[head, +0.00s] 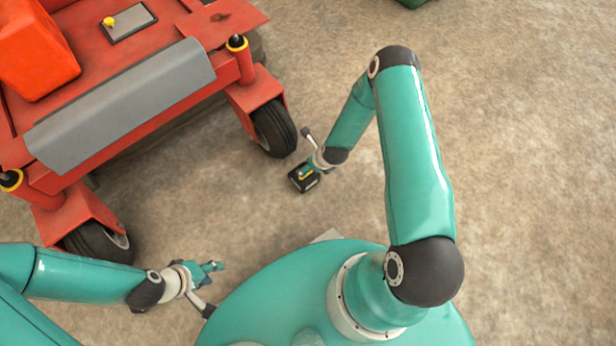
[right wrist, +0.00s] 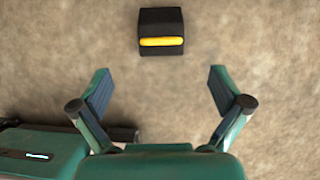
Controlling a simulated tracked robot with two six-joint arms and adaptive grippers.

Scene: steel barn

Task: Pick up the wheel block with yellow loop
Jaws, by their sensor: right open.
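The wheel block (head: 300,184) is a small black block on the ground in the head view, to the right of the red mower's front wheel. In the right wrist view, the block (right wrist: 161,22) lies top centre, with its yellow loop (right wrist: 162,42) running across the near side. My right gripper (right wrist: 160,90) is open and empty, its two fingers spread wide and short of the block. In the head view, my right gripper (head: 313,166) is beside and partly over the block. My left gripper (head: 212,268) hangs at lower left, well away from the block; its finger gap is unclear.
The red mower (head: 170,125) fills the upper left, with a grey curved plate (head: 120,105) and black front wheels (head: 273,128). An orange-red container (head: 35,45) stands on it. The bare floor (head: 530,130) to the right is clear.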

